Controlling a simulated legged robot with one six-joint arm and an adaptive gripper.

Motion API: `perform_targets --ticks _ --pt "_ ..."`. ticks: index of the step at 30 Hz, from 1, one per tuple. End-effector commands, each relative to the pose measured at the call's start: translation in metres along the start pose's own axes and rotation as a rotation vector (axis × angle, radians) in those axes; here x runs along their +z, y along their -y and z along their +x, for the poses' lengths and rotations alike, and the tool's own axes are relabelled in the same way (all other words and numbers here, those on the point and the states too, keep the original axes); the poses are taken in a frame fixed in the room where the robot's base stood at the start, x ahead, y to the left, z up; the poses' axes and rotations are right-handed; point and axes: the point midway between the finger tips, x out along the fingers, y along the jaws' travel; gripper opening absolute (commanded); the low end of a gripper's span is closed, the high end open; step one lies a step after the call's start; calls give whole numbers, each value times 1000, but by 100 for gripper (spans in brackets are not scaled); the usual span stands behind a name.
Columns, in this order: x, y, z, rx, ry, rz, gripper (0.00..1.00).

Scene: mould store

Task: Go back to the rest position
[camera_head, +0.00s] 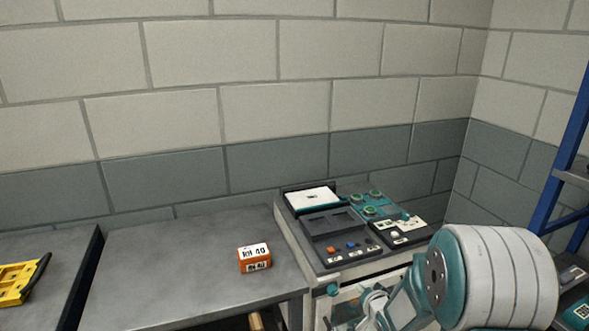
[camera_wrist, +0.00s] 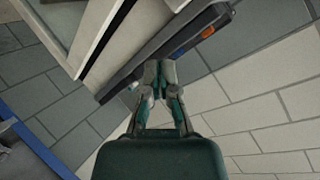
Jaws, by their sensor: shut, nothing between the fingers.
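My gripper (camera_wrist: 158,68) shows in the wrist view with its two fingers together and nothing between them. Its fingertips are in front of the dark edge (camera_wrist: 150,62) of a cabinet or panel; I cannot tell the gap. In the head view my teal and white arm fills the lower right, in front of the control console (camera_head: 345,262). The gripper's fingertips cannot be made out clearly there.
An orange and white box (camera_head: 254,258) marked RH 40 sits on the grey bench (camera_head: 170,265). A yellow object (camera_head: 18,283) lies at the far left. A blue rack (camera_head: 570,130) stands at the right. The bench around the box is clear.

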Motion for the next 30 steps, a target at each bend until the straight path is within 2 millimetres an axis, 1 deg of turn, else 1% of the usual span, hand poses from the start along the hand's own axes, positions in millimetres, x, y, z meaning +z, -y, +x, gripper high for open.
perform_targets --ticks 1,5,6,8,9,14,15,17,22,26,30 --pt "-11 9 -13 25 -2 -36 0" --pt "-29 22 -44 105 19 -120 0" --pt "-33 25 -54 129 28 -144 0" --pt "-39 31 -70 161 42 -179 0" --pt "-42 34 -82 182 53 -200 0" --pt "-49 47 -130 255 109 -278 0" --pt "-49 49 -143 271 126 -296 0" --pt "-48 53 -162 291 152 -322 0" --pt "-40 63 -218 331 237 -392 0" --pt "-27 68 -261 345 314 -441 0" --pt "-8 72 -308 339 402 -498 0"
